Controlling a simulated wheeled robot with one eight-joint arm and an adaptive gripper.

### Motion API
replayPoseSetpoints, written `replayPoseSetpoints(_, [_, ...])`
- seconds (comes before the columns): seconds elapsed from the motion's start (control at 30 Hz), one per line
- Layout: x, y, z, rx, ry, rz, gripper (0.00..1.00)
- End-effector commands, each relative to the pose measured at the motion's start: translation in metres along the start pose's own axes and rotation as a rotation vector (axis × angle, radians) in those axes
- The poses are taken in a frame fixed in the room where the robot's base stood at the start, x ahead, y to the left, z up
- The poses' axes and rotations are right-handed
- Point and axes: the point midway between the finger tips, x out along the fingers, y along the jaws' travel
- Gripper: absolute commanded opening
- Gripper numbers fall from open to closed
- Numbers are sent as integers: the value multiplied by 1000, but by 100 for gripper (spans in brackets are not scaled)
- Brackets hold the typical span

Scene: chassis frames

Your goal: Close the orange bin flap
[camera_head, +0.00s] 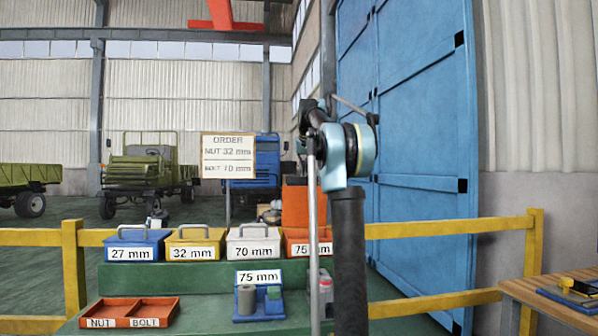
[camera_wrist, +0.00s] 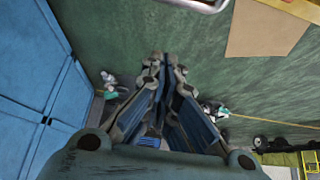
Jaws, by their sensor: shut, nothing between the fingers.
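The orange bin (camera_head: 298,236), labelled "75 m…" as far as it shows, stands at the right end of the bin row. Its orange flap (camera_head: 301,206) stands upright behind it, so the bin is open.
Blue (camera_head: 137,244), yellow (camera_head: 194,244) and white (camera_head: 253,243) bins stand closed to the left, handles on top. A blue tray (camera_head: 259,307) and an orange NUT/BOLT tray (camera_head: 130,312) lie in front. An order sign (camera_head: 228,155) stands behind. A yellow railing (camera_head: 455,228) runs alongside.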

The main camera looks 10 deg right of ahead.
Motion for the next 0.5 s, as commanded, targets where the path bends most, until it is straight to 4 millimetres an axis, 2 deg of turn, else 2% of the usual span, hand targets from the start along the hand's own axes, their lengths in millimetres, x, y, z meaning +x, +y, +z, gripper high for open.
replayPoseSetpoints(0.33, [63, 4, 0, 3, 0, 2, 0])
replayPoseSetpoints(0.5, [53, 4, 20, 3, 0, 2, 0])
